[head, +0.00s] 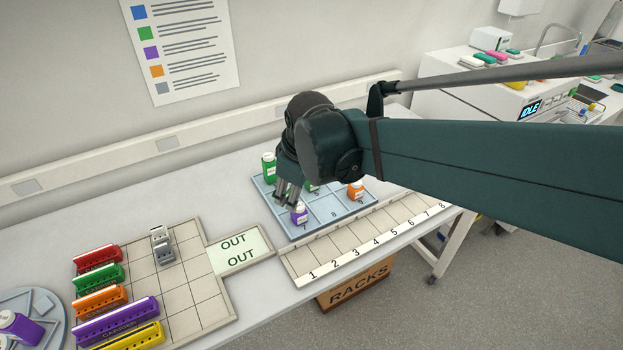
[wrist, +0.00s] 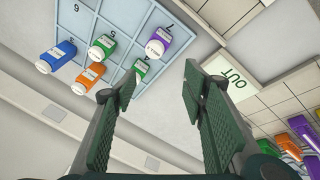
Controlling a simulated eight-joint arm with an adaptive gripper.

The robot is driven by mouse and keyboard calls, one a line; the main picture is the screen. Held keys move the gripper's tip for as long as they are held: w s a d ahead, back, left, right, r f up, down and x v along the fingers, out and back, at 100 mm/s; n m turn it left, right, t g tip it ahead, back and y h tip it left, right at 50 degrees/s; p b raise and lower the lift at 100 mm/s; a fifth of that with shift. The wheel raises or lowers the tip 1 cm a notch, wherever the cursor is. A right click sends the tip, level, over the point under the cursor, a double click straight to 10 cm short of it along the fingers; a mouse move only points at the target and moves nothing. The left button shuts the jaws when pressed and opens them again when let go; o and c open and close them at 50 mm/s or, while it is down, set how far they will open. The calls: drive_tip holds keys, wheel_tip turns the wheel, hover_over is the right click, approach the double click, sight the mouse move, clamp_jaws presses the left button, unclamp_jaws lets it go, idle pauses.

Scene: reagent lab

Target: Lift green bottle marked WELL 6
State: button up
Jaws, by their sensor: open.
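Two green bottles with white caps stand in the blue tray. In the head view one green bottle (head: 268,168) is at the tray's far left corner, and the other green bottle (head: 312,187) is mostly hidden behind my gripper (head: 287,195). In the wrist view the green bottles appear as one upper bottle (wrist: 104,46) and one lower bottle (wrist: 140,70) by the left finger. Their labels are too small to read, so I cannot tell which is WELL 6. My gripper (wrist: 160,75) is open and empty, pointing down above the tray's left part.
A purple bottle (head: 299,215) and an orange bottle (head: 355,190) stand close by in the tray (head: 318,228). A blue bottle (wrist: 57,56) shows in the wrist view. A numbered strip (head: 340,250) runs along the front. Coloured racks (head: 97,258) are at left.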

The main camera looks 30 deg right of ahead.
drive_tip(key=w+d+f+n+g+p, duration=0.1)
drive_tip(key=w+d+n+p, duration=0.2)
drive_tip(key=w+d+p, duration=0.1)
drive_tip(key=w+d+f+n+g+p, duration=0.1)
drive_tip(key=w+d+n+p, duration=0.2)
drive_tip(key=w+d, duration=0.1)
drive_tip(key=w+d+f+n+g+p, duration=0.1)
drive_tip(key=w+d+n+g+p, duration=0.1)
drive_tip(key=w+d+n+p, duration=0.1)
drive_tip(key=shift+w+d+n+p, duration=0.2)
drive_tip(key=shift+w+d+p, duration=0.15)
drive_tip(key=shift+w, duration=0.25)
drive_tip(key=shift+w+d+n+p, duration=0.2)
drive_tip(key=shift+w+p, duration=0.25)
drive_tip(key=shift+w, duration=0.1)
drive_tip(key=shift+w+d+f+n+p, duration=0.35)
drive_tip(key=shift+d+f+n, duration=0.15)
drive_tip(key=shift+d+f, duration=0.15)
drive_tip(key=shift+f, duration=0.1)
drive_tip(key=shift+s+a+f, duration=0.1)
drive_tip(key=shift+f, duration=1.1)
drive_tip(key=shift+f, duration=0.1)
drive_tip(key=shift+s+f, duration=0.15)
drive_tip(key=shift+f, duration=2.35)
drive_tip(key=shift+c, duration=0.7)
drive_tip(key=c, duration=0.9)
